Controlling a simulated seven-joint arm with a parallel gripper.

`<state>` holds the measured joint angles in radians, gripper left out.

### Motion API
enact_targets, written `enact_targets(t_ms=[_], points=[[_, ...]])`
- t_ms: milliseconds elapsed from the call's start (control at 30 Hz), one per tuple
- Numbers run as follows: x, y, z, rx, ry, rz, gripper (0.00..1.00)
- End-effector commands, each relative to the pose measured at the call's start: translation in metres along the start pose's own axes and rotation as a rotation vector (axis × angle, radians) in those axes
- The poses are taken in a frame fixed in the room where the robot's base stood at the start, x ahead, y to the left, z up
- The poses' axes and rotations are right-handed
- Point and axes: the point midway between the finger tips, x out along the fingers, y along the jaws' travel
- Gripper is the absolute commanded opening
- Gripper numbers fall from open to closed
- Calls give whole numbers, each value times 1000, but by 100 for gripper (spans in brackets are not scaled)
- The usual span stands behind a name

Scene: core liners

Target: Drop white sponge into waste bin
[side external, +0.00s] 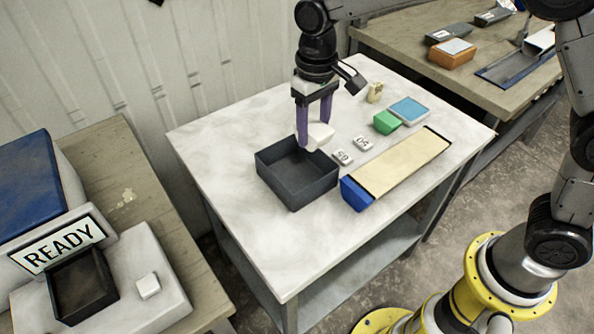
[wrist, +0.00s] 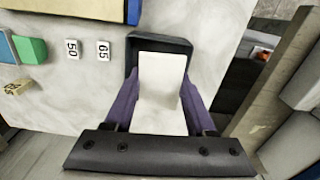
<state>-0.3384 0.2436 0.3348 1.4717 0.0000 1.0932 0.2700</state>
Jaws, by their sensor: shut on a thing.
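The white sponge (side external: 320,135) is a pale block between the purple fingers of my gripper (side external: 313,135). My gripper is shut on it. In the wrist view the sponge (wrist: 162,85) fills the space between the fingers and hides most of what lies below. A dark grey open-topped bin (side external: 298,178) stands on the white table, and its rim shows behind the sponge in the wrist view (wrist: 160,42). In the side view the sponge shows at the bin's back right rim. I cannot tell its exact height above the bin.
White tiles marked 50 (side external: 363,143) and 65 (side external: 343,157) lie right of the bin. A long beige core tray with blue ends (side external: 403,163), a green block (side external: 386,122) and a yellowish block (side external: 375,92) are farther right. A READY sign (side external: 58,245) stands on the left bench.

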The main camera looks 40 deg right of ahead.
Motion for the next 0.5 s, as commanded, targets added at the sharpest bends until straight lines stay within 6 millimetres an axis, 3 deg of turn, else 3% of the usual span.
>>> enact_targets(t_ms=[100,200,500], points=[[15,6,-34,23,-2,0,5],[29,12,-52,43,-2,0,5],[60,24,-57,69,-1,0,5]])
